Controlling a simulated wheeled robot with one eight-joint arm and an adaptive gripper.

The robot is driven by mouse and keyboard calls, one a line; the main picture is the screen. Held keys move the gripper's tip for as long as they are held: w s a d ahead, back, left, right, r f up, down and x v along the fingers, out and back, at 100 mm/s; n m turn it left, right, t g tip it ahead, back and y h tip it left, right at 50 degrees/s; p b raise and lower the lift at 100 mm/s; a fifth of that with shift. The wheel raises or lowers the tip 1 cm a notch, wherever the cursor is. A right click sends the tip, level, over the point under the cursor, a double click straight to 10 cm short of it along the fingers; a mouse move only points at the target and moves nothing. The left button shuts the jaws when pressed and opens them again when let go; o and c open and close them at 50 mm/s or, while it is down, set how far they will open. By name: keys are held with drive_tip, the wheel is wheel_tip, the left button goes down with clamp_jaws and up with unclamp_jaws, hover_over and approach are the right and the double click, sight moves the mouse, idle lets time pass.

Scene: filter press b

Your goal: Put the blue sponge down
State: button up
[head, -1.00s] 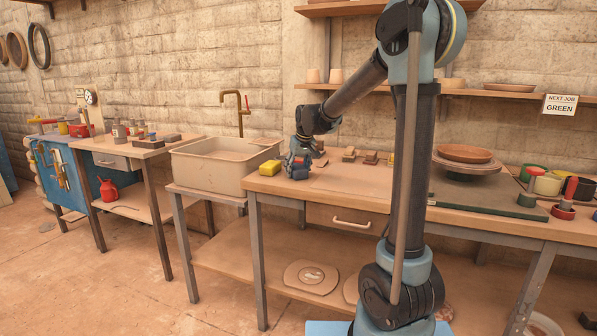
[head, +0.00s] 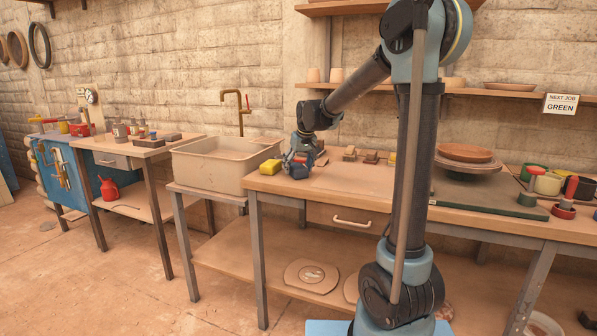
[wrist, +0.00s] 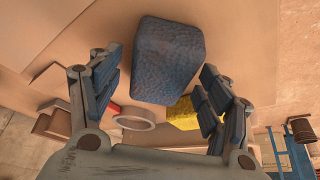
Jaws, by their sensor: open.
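The blue sponge (head: 297,172) lies on the left end of the wooden workbench (head: 345,184). In the wrist view the blue sponge (wrist: 168,62) shows as a dark, rounded block just beyond and between the parted fingers. My gripper (head: 298,160) is just above it, pointing down. The fingers are open in the wrist view (wrist: 160,88), with a gap visible on both sides of the sponge. A yellow sponge (head: 270,166) lies just left of the blue one, at the bench's left edge, and shows partly behind the right finger in the wrist view (wrist: 183,113).
A sink (head: 212,165) stands left of the bench. Several small blocks (head: 370,157) lie right of my gripper toward the wall. A ring-shaped thing (wrist: 138,121) is near the left finger. The bench's front middle is clear; a wheel with a dish (head: 466,154) is farther right.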

drive_tip(key=v, duration=1.1)
drive_tip(key=s+d+f+m, duration=0.1)
drive_tip(key=s+d+f, duration=0.2)
drive_tip(key=s+d, duration=0.25)
drive_tip(key=s+d+f+g+h, duration=0.1)
drive_tip(key=s+d+f, duration=0.1)
drive_tip(key=s+d, duration=0.3)
drive_tip(key=s+d+f+m, duration=0.1)
drive_tip(key=s+d+f, duration=0.2)
drive_tip(key=s, duration=0.3)
drive_tip(key=s+d+f+m, duration=0.1)
drive_tip(key=s+d+f, duration=0.2)
drive_tip(key=s+f, duration=0.2)
drive_tip(key=s+d+f+m, duration=0.1)
drive_tip(key=s+d+f, duration=0.1)
drive_tip(key=s+f, duration=0.3)
drive_tip(key=s+d+f+g+h, duration=0.1)
drive_tip(key=s+d+f, duration=0.2)
drive_tip(key=s, duration=0.6)
wheel_tip(320, 180, down, 2)
drive_tip(key=shift+s+d+f+m, duration=0.2)
drive_tip(key=shift+s+d+m, duration=0.1)
drive_tip(key=shift+s+m, duration=0.1)
drive_tip(key=shift+w, duration=0.1)
